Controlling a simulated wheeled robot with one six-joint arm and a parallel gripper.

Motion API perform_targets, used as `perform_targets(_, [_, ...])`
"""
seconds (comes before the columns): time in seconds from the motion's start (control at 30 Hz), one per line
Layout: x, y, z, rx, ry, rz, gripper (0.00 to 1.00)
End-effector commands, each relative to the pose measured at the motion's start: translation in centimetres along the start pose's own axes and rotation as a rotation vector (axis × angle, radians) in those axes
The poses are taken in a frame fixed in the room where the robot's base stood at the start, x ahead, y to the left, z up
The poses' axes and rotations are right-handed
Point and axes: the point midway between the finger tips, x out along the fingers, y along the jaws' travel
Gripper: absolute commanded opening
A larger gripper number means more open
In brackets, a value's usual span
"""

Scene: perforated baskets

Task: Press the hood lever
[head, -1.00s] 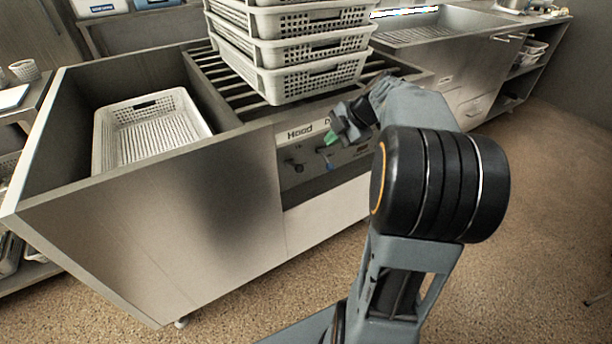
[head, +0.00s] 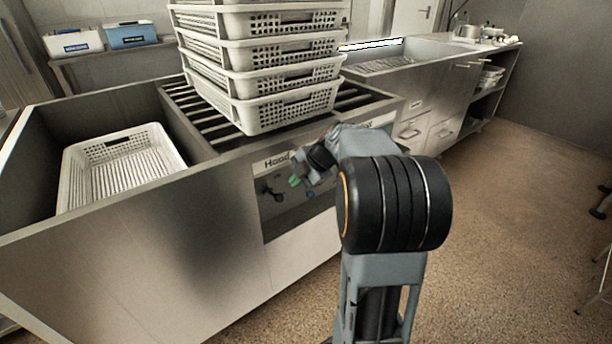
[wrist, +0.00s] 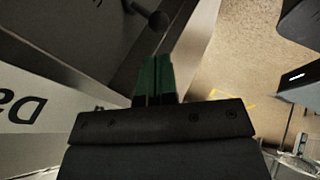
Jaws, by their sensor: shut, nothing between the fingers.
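The hood lever (head: 272,193) is a small dark knob on the recessed dark panel below the "Hood" label (head: 277,162) on the machine's front. My gripper (head: 295,181) is shut and empty, its green fingertips just right of the lever and slightly above it in the head view. In the wrist view my green fingers (wrist: 155,78) lie together, and a round black knob (wrist: 158,20) on a dark rod shows just beyond their tips. A small gap shows between tips and knob there. A blue-tipped control (head: 311,194) sits to the right, partly hidden by my arm.
A stack of perforated baskets (head: 285,113) stands on the slatted rack above the panel. Another basket (head: 122,165) lies in the left basin. A steel counter with drawers (head: 428,132) continues at the right. The floor (head: 510,215) at the right is open.

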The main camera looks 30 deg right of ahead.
Motion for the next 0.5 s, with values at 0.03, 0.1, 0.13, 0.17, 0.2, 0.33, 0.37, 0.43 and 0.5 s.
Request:
perform_targets(0.03, [1.2, -0.2, 0.0, 0.0, 0.003, -0.003, 0.0])
perform_targets(0.1, [2.4, -0.1, 0.0, 0.0, 0.003, -0.002, 0.0])
perform_targets(0.13, [2.9, -0.1, 0.0, 0.0, 0.003, -0.002, 0.0])
perform_targets(0.17, [3.3, -0.1, 0.0, 0.0, 0.002, -0.002, 0.0])
perform_targets(0.2, [3.9, -0.1, 0.0, 0.0, 0.002, -0.002, 0.0])
perform_targets(0.33, [5.4, -0.1, 0.0, 0.0, 0.001, -0.001, 0.0])
perform_targets(0.37, [5.6, -0.1, 0.0, 0.0, 0.001, -0.001, 0.0])
perform_targets(0.43, [6.1, -0.1, 0.0, 0.0, 0.001, 0.0, 0.0])
perform_targets(0.5, [6.5, 0.0, 0.0, 0.0, 0.0, 0.0, 0.0])
